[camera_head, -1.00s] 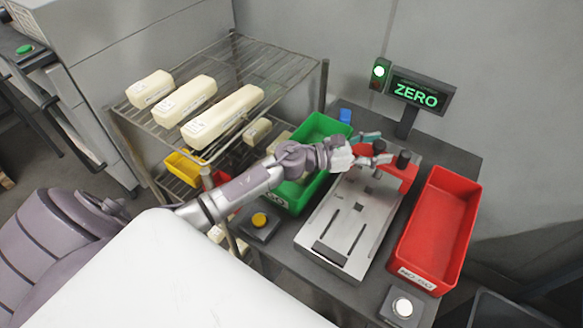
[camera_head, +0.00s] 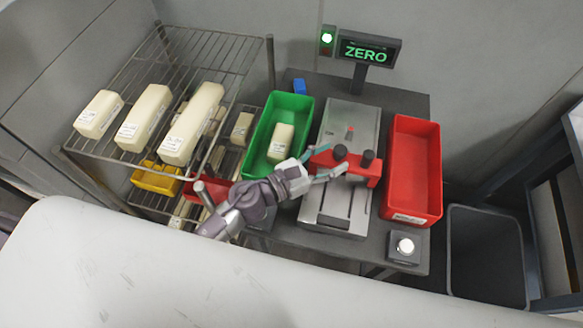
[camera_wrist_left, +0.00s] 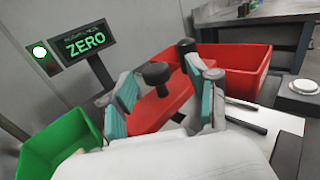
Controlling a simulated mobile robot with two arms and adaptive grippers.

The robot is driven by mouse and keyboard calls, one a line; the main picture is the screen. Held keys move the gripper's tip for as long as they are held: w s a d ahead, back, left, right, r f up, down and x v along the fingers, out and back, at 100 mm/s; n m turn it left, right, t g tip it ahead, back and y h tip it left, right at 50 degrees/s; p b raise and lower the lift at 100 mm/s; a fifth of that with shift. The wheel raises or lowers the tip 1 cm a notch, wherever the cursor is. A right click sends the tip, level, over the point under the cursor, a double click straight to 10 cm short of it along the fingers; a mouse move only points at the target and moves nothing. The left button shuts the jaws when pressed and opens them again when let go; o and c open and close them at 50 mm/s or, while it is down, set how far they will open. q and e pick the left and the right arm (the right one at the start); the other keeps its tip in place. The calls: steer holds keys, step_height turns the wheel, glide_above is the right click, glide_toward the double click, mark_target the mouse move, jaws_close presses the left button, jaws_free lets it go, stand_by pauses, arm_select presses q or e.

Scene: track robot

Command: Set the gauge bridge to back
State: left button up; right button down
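The gauge bridge (camera_head: 347,166) is a red bar with black knobs. It lies across the grey metal plate (camera_head: 352,116), about midway along it, with bare plate behind and in front. My left gripper (camera_head: 324,163) is at the bridge's left end, its teal fingers apart, one behind the bar and one in front. In the left wrist view the bridge (camera_wrist_left: 160,108) and a black knob lie between the spread fingers (camera_wrist_left: 163,98). Whether both fingers touch the bar I cannot tell. My right gripper is out of view.
A green bin (camera_head: 302,108) holding a pale block (camera_head: 282,142) stands left of the plate, a red bin (camera_head: 416,135) right. The display (camera_head: 369,53) reads ZERO. A white button (camera_head: 405,246) is at the front right, a wire rack (camera_head: 235,62) at left.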

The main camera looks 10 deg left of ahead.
arm_select(q)
steer(key=b+v, duration=0.2)
steer(key=v, duration=0.5)
steer(key=shift+s+b, duration=0.3)
